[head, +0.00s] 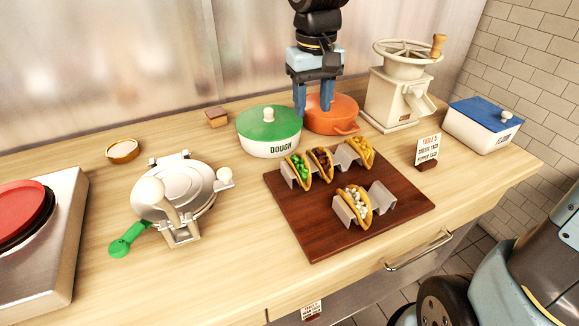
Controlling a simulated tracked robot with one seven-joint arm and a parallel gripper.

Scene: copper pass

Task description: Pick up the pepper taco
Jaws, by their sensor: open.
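Several filled tacos stand in metal holders on a dark wooden board (400,205). The taco with green pieces (299,169), which looks like the pepper taco, is at the left of the back row. A brown-filled taco (320,162) stands close beside it on the right. A yellow-filled taco (361,151) is at the right end of that row, and a white-filled taco (355,205) stands in the front holder. My gripper (313,111) points down, open and empty, above and behind the back row, overlapping the pots in the picture.
A green-lidded dough pot (268,135) and an orange pot (333,114) stand behind the board. A mill (397,95), a blue-lidded box (484,124) and an order card (427,148) are to the right. A tortilla press (178,192) and hot plate (45,240) are left.

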